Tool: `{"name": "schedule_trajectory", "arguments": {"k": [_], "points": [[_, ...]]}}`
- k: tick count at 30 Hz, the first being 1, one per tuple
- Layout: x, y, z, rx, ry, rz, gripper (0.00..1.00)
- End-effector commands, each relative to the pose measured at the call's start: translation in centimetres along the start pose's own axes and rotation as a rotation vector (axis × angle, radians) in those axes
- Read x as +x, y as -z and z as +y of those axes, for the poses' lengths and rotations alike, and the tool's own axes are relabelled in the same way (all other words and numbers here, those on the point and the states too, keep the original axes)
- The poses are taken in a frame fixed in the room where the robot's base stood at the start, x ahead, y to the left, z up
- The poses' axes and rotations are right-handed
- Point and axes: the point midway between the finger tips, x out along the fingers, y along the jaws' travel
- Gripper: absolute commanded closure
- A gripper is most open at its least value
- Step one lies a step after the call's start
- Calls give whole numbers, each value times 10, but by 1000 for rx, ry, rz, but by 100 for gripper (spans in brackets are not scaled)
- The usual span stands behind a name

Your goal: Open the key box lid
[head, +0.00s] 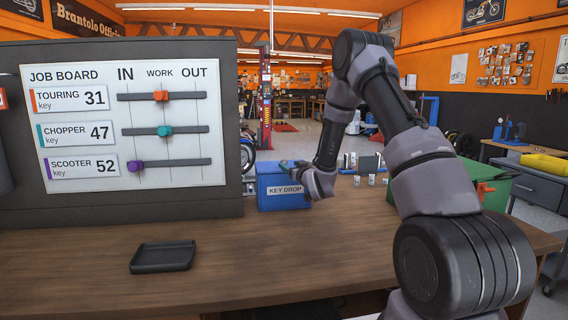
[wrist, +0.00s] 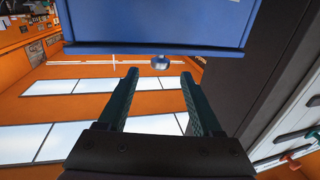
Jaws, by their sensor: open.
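The blue key box (head: 283,198), labelled KEY DROP, stands on the wooden counter just right of the job board. Its lid looks shut, though my gripper and wrist hide part of its top and right side. In the wrist view the blue box (wrist: 160,22) fills the top of the picture, with a small round metallic knob (wrist: 160,63) at its edge. My gripper (head: 288,164) is at the top of the box. Its two teal fingers (wrist: 159,73) are open and apart, and the knob shows between and just beyond their tips. Nothing is held.
The job board (head: 120,195) with its sliders stands close to the left of the box. A black tray (head: 163,257) lies on the counter (head: 250,270) at the front. Small cups and a cylinder (head: 370,162) stand right of the box. The counter's front middle is clear.

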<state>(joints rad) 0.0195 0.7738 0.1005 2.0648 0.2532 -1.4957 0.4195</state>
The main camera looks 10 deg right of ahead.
Motion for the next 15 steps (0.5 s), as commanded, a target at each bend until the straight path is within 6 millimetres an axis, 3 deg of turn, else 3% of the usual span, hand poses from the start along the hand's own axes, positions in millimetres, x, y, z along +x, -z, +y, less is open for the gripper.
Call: {"name": "schedule_trajectory", "arguments": {"k": [6,15], "points": [[40,0,-1,-1,1,1,34],[62,0,-1,0,0,-1,34]]}}
